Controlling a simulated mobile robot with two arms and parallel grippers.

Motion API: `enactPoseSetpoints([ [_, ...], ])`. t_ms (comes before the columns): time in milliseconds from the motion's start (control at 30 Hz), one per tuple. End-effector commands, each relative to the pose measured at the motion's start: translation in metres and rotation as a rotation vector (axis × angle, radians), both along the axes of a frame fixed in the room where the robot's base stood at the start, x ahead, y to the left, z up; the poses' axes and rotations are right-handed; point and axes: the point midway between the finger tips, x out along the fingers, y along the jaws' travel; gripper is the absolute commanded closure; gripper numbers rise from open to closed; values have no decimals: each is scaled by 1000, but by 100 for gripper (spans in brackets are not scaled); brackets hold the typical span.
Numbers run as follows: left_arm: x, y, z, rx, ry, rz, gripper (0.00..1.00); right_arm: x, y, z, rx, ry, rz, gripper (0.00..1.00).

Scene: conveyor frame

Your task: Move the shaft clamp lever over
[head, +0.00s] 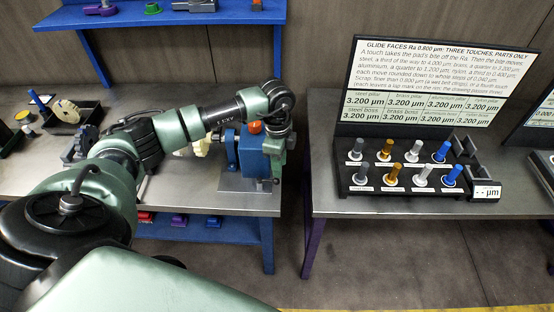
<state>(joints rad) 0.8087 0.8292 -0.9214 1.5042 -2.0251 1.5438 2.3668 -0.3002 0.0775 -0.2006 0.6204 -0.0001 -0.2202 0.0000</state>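A blue machine block (252,158) stands on a grey plate near the right end of the left bench. An orange cap or knob (254,127) shows at its top. I cannot tell for certain which part is the shaft clamp lever; it may be partly behind my gripper. My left arm reaches across the bench from the left, and its wrist bends down at the block's right side. My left gripper (277,171) points down close beside the block. Its fingers are too small to show whether they are open or touch anything. My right gripper is out of view.
A gap separates the left bench (225,202) from the right bench (420,206). The right bench holds a black rack (385,190) of several coloured pins and a sign (430,85). A black tray (75,118) lies far left. A blue shelf (150,18) hangs behind.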

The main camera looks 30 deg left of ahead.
Motion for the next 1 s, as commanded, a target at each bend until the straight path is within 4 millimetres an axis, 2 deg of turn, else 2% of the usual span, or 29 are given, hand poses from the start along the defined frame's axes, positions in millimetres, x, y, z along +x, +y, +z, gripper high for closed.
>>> enactPoseSetpoints([
  [100,-1,13,2,44,9,30,67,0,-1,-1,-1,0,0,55],
  [267,-1,13,-7,46,11,32,67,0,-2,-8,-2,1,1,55],
  [700,-1,12,-63,42,11,29,67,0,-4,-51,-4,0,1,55],
  [933,-1,12,-77,42,9,28,67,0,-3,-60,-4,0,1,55],
  [967,-1,12,-76,42,9,28,70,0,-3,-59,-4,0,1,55],
  [1000,-1,12,-75,42,9,28,81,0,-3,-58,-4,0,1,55],
])
